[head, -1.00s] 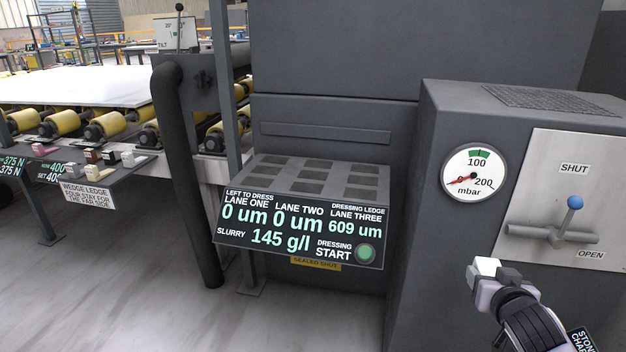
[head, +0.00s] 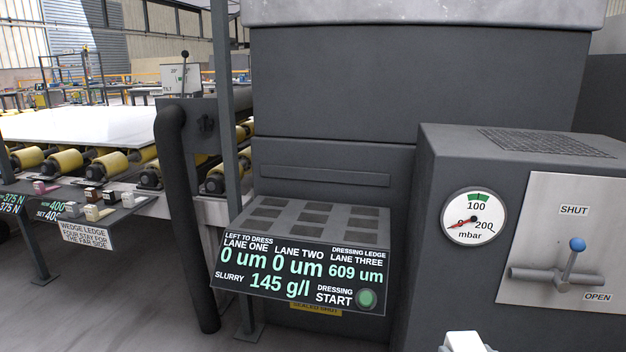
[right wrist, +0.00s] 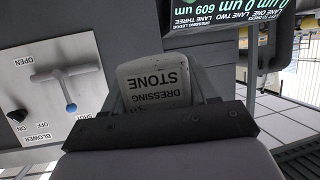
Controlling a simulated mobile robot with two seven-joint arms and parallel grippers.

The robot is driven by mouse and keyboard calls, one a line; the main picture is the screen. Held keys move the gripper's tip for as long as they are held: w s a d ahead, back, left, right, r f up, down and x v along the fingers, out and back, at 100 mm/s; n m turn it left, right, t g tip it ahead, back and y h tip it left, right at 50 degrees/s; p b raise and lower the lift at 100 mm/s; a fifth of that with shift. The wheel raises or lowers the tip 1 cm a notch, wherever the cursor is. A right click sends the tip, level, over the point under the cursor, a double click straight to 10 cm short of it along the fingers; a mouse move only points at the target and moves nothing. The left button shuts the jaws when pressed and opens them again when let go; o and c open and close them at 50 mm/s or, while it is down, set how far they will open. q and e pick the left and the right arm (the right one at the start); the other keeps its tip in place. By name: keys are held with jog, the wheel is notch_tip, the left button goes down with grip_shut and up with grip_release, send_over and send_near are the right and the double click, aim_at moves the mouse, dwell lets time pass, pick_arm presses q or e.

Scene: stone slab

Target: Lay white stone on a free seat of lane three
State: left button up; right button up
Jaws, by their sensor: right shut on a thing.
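The white stone (right wrist: 158,82) is held by my right gripper (right wrist: 165,98) in the right wrist view, its face lettered "DRESSING STONE". In the head view only a white piece of it (head: 465,342) shows at the bottom edge, in front of and below the ledge and apart from it. The dressing ledge (head: 345,214) has a grid of dark square seats in three lanes. Lane three is the right-hand column (head: 367,213); its seats look empty. My left gripper is not in view.
Below the ledge is a display (head: 300,272) with lane readings and a green start button (head: 367,298). A grey cabinet (head: 450,290) with a gauge (head: 474,217) and a blue-knobbed lever (head: 577,244) stands close right. A wedge ledge (head: 130,203) with small blocks is at left.

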jog(key=shift+y, duration=0.4)
jog(key=s+a+r, duration=0.2)
jog(key=s, duration=0.1)
notch_tip(320, 180, up, 10)
jog(key=p, duration=1.2)
jog(key=shift+w+d+f+p, duration=0.1)
jog(key=shift+f+p, duration=0.05)
jog(key=shift+p, duration=0.15)
jog(key=shift+r+p, duration=0.4)
jog(key=shift+p, duration=0.35)
